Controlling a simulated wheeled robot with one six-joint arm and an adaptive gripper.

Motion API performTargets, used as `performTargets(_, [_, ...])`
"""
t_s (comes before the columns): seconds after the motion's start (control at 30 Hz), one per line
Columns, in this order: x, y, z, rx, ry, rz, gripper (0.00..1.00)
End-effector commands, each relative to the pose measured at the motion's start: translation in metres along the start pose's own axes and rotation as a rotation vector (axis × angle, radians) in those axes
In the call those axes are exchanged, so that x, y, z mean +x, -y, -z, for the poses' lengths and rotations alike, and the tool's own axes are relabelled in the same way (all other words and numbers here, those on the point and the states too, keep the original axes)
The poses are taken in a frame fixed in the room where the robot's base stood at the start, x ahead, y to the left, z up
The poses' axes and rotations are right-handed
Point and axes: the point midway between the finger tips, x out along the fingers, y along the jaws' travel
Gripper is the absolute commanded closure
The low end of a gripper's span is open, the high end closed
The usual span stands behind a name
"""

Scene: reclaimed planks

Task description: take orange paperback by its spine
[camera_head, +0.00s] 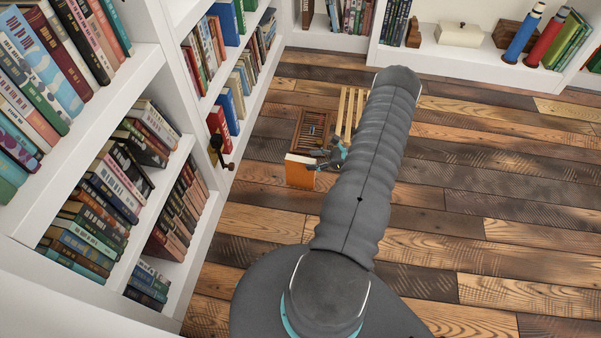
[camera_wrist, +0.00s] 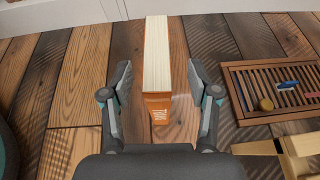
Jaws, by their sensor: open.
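The orange paperback (camera_head: 299,175) stands upright on the plank floor in the head view. In the wrist view the paperback (camera_wrist: 158,104) shows its cream page edges on top and its orange spine, with a small white mark, facing me. My gripper (camera_wrist: 159,75) is open, with one finger on each side of the near, spine end. Gaps show between both fingers and the covers in this view. In the head view my gripper (camera_head: 327,161) is beside the book, small and partly hidden by my arm.
A brown slatted wooden tray (camera_wrist: 270,90) with small items lies right of the book in the wrist view. A pale slatted wooden piece (camera_head: 350,108) lies behind it in the head view. White bookshelves (camera_head: 160,90) line the left. Floor at right is clear.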

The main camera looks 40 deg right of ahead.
Motion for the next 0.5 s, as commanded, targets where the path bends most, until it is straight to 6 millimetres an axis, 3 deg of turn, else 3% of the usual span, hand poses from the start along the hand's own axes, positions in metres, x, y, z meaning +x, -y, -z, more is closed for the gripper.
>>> performTargets(0.5, [0.052, -0.005, -0.003, 0.0, -0.001, -0.002, 0.4])
